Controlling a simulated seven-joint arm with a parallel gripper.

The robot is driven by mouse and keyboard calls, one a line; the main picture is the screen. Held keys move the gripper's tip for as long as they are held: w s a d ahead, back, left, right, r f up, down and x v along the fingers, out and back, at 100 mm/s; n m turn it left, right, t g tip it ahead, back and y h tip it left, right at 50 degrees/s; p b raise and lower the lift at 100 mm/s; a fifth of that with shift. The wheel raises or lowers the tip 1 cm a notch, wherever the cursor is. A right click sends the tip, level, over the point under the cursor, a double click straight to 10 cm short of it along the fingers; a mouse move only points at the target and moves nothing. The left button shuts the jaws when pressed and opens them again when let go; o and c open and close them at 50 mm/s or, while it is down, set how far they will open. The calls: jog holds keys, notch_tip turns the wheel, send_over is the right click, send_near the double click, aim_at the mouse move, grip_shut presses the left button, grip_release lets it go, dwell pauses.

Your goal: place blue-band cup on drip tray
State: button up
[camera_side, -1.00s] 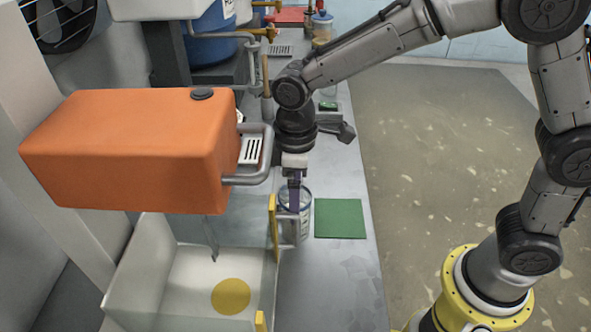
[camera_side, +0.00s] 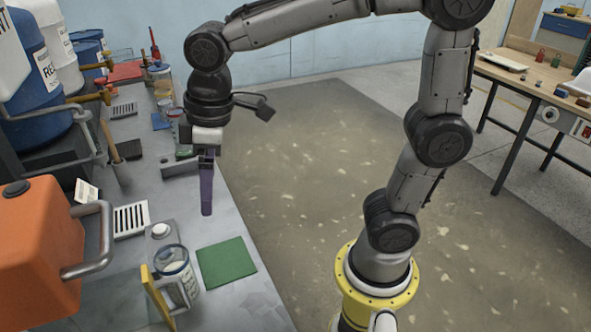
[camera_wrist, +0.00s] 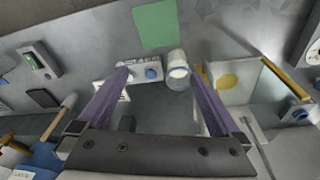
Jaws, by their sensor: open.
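A clear cup (camera_side: 175,268) with a bluish band near its rim stands upright on the grey bench, left of a green mat (camera_side: 227,262). It also shows in the wrist view (camera_wrist: 178,74). A white slotted drip tray (camera_side: 131,220) lies behind it, with nothing seen on it. A similar slotted plate (camera_side: 124,109) lies farther back. My gripper (camera_side: 206,211) points down above the bench, behind the cup and apart from it.
An orange tank (camera_side: 35,255) with a metal handle stands at the left, close to the drip tray. A small box with a round knob (camera_side: 160,231) sits behind the cup. A yellow-edged panel (camera_side: 157,298) stands beside the cup. Jars (camera_side: 163,85) and blue drums crowd the back.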

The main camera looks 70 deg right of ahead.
jog(key=s+d+r+m+t, duration=0.1)
jog(key=s+d+m, duration=0.1)
jog(key=s+d, duration=0.3)
jog(key=shift+s+r+m+t, duration=0.15)
jog(key=shift+s+m+t, duration=0.15)
jog(key=shift+s, duration=0.2)
jog(key=s+d+m, duration=0.1)
jog(key=s, duration=0.1)
jog(key=s+d+f+m+t, duration=0.1)
jog(key=s, duration=0.1)
jog(key=s+d+m+t, duration=0.1)
jog(key=s+d, duration=0.1)
jog(key=s, duration=0.1)
jog(key=shift+f+h, duration=0.3)
jog(key=shift+f, duration=0.1)
jog(key=shift+c, duration=0.3)
jog(key=shift+s+f, duration=0.15)
jog(key=shift+c, duration=0.3)
